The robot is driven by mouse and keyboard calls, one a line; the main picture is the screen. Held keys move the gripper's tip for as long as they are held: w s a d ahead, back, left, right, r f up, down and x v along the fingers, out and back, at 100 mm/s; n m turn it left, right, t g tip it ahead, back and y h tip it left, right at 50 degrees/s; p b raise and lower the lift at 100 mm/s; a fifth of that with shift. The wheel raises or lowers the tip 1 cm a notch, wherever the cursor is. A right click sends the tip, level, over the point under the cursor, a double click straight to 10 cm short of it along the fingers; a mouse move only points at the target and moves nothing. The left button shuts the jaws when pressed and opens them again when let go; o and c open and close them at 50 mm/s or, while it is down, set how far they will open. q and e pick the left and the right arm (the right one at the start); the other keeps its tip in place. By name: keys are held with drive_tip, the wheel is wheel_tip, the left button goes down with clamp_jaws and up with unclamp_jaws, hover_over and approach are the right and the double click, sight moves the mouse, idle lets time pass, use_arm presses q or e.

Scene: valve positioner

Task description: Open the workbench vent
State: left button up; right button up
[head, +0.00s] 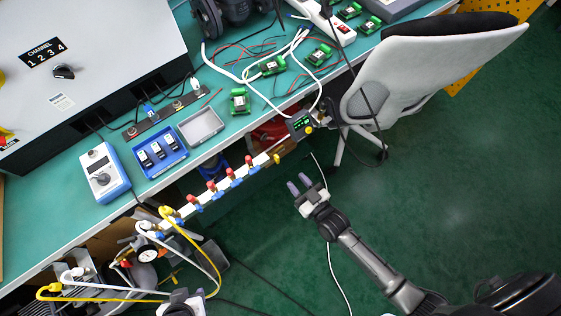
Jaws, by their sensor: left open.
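A white valve manifold (220,189) runs along the front edge of the workbench, with several red and blue fittings. At its right end are a small yellow part (277,159) and a dark device with a green display (301,124). I cannot tell which part is the vent, or whether it is open. My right gripper (299,184) is open and empty over the floor, below and right of the manifold's right end, apart from it. My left gripper (189,294) is open at the bottom edge, partly cut off, below the manifold's left end.
The green workbench (60,205) carries a blue-and-white meter (104,173), a blue tray (160,153), a grey tray (201,127) and several green boards. Yellow and white hoses (207,250) loop near my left gripper. A chair (425,75) stands at right.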

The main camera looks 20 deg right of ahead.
sight(278, 159)
drive_tip(key=b+x, duration=0.2)
drive_tip(key=x, duration=0.7)
drive_tip(key=shift+c, duration=0.5)
clamp_jaws()
